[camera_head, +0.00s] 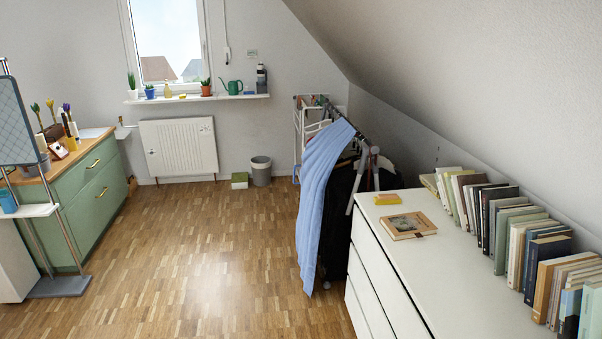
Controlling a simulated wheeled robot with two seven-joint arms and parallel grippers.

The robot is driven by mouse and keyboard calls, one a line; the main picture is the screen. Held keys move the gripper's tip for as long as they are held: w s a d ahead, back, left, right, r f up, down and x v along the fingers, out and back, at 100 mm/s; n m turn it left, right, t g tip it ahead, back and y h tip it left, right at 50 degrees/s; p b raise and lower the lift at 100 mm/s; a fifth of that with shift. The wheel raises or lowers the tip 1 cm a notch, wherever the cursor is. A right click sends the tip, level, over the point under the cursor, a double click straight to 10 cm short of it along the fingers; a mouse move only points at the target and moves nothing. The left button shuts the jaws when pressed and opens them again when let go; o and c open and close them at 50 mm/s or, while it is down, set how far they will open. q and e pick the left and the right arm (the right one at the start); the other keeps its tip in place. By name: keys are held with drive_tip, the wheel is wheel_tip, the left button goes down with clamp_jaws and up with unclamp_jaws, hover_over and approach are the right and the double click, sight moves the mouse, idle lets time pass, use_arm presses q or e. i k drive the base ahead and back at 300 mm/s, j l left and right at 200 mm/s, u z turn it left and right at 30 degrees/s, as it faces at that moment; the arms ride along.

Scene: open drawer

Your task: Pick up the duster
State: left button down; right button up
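I cannot make out a thing that is clearly a duster. A small flat yellow item (387,199) lies on the white dresser (455,265), near its far left corner; I cannot tell whether it is a cloth or something else. A book (408,226) with a picture on its cover lies flat just in front of it. Neither of my grippers is in view.
A row of upright books (508,215) lines the wall side of the dresser. Beyond it stands a clothes rack with a blue cloth (322,190). A green cabinet (95,200) and a mirror stand (14,120) are at left. The wooden floor (190,265) between is clear.

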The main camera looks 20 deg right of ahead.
sight(381, 198)
drive_tip(key=i, duration=1.4)
drive_tip(key=i+j+z, duration=0.1)
drive_tip(key=i+z, duration=0.35)
drive_tip(key=i+j+z, duration=0.25)
drive_tip(key=i+z, duration=0.2)
drive_tip(key=i+j+z, duration=0.85)
drive_tip(key=j, duration=0.15)
